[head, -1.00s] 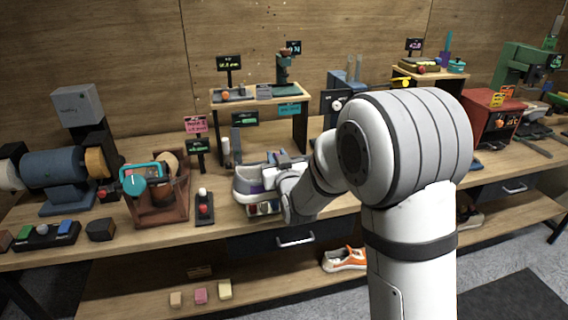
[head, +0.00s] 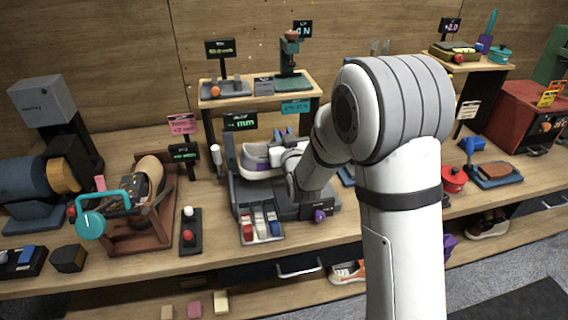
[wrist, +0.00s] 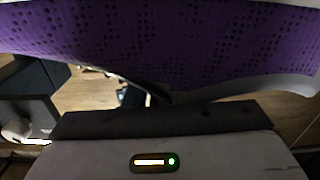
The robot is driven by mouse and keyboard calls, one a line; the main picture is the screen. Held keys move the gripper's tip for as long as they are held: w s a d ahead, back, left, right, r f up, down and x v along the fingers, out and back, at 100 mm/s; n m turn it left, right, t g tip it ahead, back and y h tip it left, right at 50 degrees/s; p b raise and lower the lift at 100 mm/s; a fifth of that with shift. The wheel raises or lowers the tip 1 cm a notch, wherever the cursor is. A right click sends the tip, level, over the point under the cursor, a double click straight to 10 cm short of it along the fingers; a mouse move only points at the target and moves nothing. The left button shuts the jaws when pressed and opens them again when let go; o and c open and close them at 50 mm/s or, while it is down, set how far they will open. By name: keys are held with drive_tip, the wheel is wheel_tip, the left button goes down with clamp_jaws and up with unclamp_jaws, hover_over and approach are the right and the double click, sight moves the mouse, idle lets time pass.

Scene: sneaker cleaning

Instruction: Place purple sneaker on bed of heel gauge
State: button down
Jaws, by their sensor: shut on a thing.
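The purple sneaker (head: 257,157), with a pale sole and grey-white parts, is held above or against the heel gauge in the head view. Its purple perforated side (wrist: 180,40) fills the top of the wrist view. My gripper (head: 284,155) is shut on the sneaker, and my wrist partly hides it. The heel gauge (head: 236,196) is a dark grey stand with a green "mm" display behind it and a purple knob at its right front. I cannot tell whether the sole touches the bed, as the shoe and my arm hide most of it.
A small tray (head: 262,236) with red, white and blue items sits at the gauge's front. A button box (head: 190,232) and a brown wooden stand with a shoe (head: 140,215) are to the left. A raised shelf (head: 262,98) stands behind. An orange sneaker (head: 346,272) lies on the lower shelf.

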wheel_tip(320, 180, down, 7)
drive_tip(key=shift+w+r+p, duration=0.1)
drive_tip(key=shift+w+p, duration=0.05)
drive_tip(key=shift+p, duration=0.2)
drive_tip(key=c, duration=1.2)
unclamp_jaws()
